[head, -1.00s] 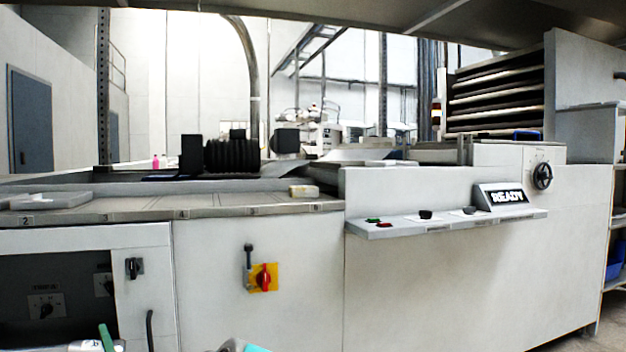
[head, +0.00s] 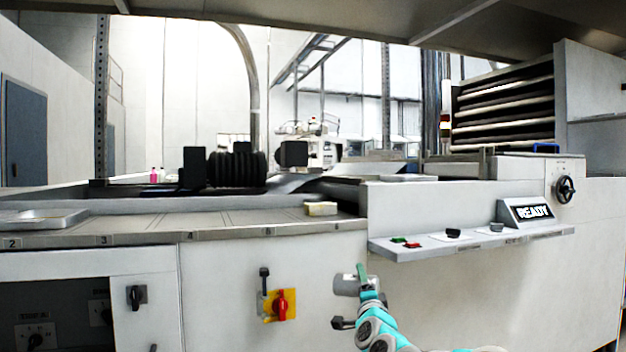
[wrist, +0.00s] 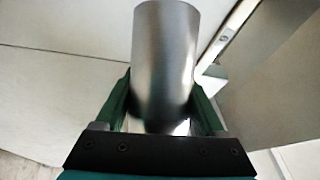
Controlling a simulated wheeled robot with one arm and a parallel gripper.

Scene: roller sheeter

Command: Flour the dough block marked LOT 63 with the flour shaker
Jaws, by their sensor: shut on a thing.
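My gripper (head: 361,281) is in front of the machine's white front panel, below the counter edge, in the head view. It is shut on a metal cylinder, which looks like the flour shaker (head: 346,285). In the wrist view the shaker (wrist: 163,60) stands out between the green fingers of my gripper (wrist: 165,105). A small pale block (head: 321,209), which may be dough, lies on the counter at its right end, above and left of my gripper. No LOT 63 mark can be read in these frames.
The counter (head: 230,226) has numbered spots along its front edge and a shallow metal tray (head: 42,218) at left. A control shelf (head: 470,243) with a READY sign (head: 530,211) juts out at right. A red switch on a yellow plate (head: 280,305) is on the front panel.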

